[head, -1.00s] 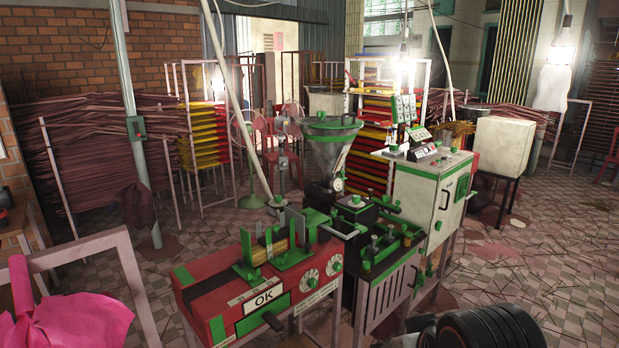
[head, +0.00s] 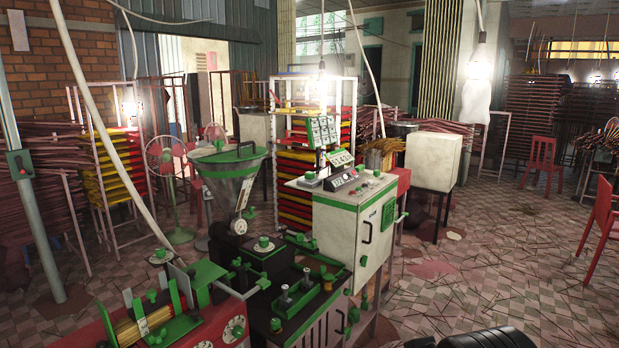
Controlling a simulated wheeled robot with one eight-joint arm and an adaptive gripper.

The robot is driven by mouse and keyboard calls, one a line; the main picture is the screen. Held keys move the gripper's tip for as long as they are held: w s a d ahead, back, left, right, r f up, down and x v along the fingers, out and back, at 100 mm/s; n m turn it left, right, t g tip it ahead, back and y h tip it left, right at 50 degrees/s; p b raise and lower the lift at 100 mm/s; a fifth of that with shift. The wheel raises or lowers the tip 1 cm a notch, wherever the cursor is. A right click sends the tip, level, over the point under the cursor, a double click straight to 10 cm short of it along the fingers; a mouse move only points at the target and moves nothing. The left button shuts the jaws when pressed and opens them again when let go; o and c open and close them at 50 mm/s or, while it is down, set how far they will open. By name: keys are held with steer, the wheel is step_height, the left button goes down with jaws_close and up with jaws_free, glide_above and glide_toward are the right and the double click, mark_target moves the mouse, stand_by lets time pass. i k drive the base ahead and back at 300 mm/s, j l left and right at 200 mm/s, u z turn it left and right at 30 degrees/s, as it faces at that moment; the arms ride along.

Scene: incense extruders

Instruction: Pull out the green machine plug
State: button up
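The green machine (head: 285,262) stands at lower centre in the head view, with a grey funnel hopper (head: 232,190) rimmed in green and black blocks with green fittings. A white control cabinet (head: 352,235) with a green door edge adjoins it on the right. I cannot make out a plug or its socket; the machine's far side and lower parts are hidden. My gripper is not in view; only a dark rounded part of my arm shows at the bottom right edge.
A red bench unit (head: 205,335) with green clamps is at the bottom left. Racks of yellow and red trays (head: 112,165) stand behind. A grey post (head: 28,185) is at left. Tiled floor (head: 480,265) littered with sticks is open at right.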

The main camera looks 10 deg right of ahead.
mark_target(310, 175)
steer(key=i+l+u, duration=0.2)
steer(key=i+l, duration=0.55)
steer(key=i, duration=0.3)
steer(key=i+l+u, duration=0.15)
steer(key=i+l, duration=0.75)
steer(key=i+j, duration=0.05)
